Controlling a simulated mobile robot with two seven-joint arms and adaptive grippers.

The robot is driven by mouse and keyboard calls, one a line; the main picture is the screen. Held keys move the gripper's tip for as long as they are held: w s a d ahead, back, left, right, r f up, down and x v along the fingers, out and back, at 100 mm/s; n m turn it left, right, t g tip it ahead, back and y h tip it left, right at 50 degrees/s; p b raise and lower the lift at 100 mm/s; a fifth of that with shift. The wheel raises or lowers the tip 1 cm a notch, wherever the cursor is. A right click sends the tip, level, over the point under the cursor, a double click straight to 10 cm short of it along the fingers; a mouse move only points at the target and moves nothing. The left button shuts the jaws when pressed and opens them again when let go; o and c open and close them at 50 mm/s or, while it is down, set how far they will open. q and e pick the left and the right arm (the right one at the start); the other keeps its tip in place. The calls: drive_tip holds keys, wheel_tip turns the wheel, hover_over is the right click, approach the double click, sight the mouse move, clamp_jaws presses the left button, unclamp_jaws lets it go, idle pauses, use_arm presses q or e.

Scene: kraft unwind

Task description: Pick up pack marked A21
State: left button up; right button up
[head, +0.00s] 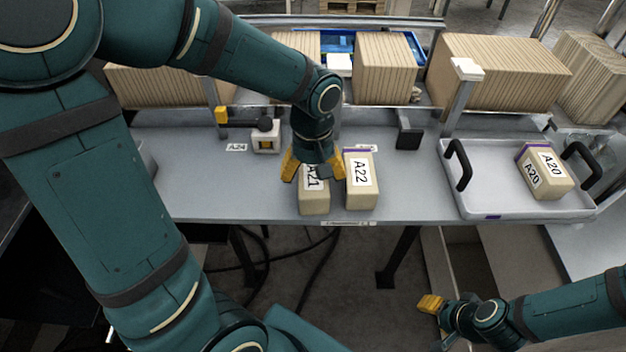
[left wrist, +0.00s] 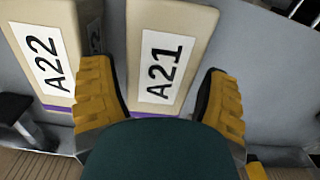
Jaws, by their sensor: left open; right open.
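The pack marked A21 (head: 314,200) is a tan block with a white label, standing on the grey table below my left gripper (head: 313,172). My left gripper is open, and its yellow fingers partly cover the pack's upper end in the head view. In the left wrist view the A21 pack (left wrist: 165,60) lies ahead between the two open yellow fingers of the gripper (left wrist: 160,105). I cannot tell whether they touch it. My right gripper (head: 432,304) is at the lower right, away from the table and partly seen.
The pack marked A22 (head: 361,182) stands close to the right of A21, with a narrow gap; it also shows in the left wrist view (left wrist: 42,50). A grey tray (head: 480,205) with black handles holds the A20 pack (head: 546,173). Large ribbed boxes (head: 498,72) stand behind.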

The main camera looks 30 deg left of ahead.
use_arm(q)
drive_tip(key=shift+f, duration=0.35)
drive_tip(key=shift+c, duration=0.2)
drive_tip(key=c, duration=0.9)
drive_tip(key=shift+c, duration=0.2)
drive_tip(key=shift+r, duration=0.15)
